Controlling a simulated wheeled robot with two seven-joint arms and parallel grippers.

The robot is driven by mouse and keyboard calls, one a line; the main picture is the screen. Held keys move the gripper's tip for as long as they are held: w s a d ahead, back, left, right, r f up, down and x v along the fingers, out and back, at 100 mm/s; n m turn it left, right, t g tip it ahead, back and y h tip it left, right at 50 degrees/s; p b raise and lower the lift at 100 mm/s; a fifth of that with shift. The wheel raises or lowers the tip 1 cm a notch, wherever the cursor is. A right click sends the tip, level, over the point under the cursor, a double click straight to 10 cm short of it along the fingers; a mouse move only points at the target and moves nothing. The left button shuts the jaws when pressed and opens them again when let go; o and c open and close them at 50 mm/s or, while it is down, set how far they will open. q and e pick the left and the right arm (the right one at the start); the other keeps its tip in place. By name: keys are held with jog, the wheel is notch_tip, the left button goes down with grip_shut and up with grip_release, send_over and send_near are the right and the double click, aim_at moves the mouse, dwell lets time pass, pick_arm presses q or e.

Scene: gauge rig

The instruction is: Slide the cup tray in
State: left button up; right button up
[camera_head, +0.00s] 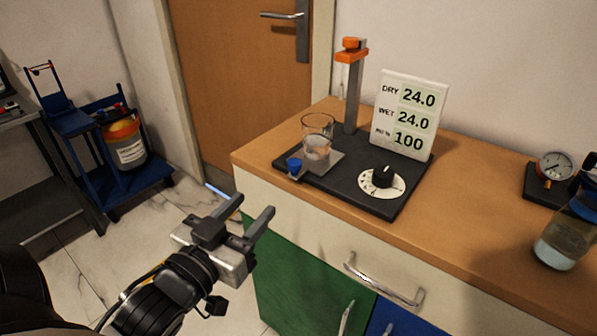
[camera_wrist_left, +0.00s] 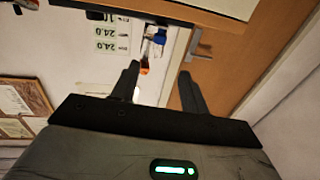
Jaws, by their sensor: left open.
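The cup tray (camera_head: 330,165) is a small grey plate with a blue knob (camera_head: 294,164) at its front left corner. It lies at the left side of the black rig base (camera_head: 350,185). A clear cup (camera_head: 316,152) with pale contents stands on it, and another clear glass rim (camera_head: 318,122) shows just behind. My left gripper (camera_head: 252,211) is open and empty, in front of the counter and lower left of the knob. In the left wrist view its two fingers (camera_wrist_left: 157,85) are apart with nothing between them. My right gripper is not in view.
The base carries a grey post (camera_head: 353,95) with an orange top, a display board (camera_head: 411,112) and a black dial (camera_head: 382,177). A gauge (camera_head: 555,168) and a jar (camera_head: 565,238) stand at right. Cabinet handles (camera_head: 383,282) jut out below the counter edge. A blue cart (camera_head: 110,165) stands left.

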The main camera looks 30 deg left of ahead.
pick_arm(q)
jog(key=b, duration=0.3)
send_near(291, 166)
jog(key=w, duration=0.6)
jog(key=w+a, duration=0.1)
jog(key=w, duration=0.2)
jog(key=shift+w, duration=1.2)
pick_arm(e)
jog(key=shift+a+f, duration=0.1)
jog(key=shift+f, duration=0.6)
pick_arm(q)
jog(key=shift+c, duration=0.4)
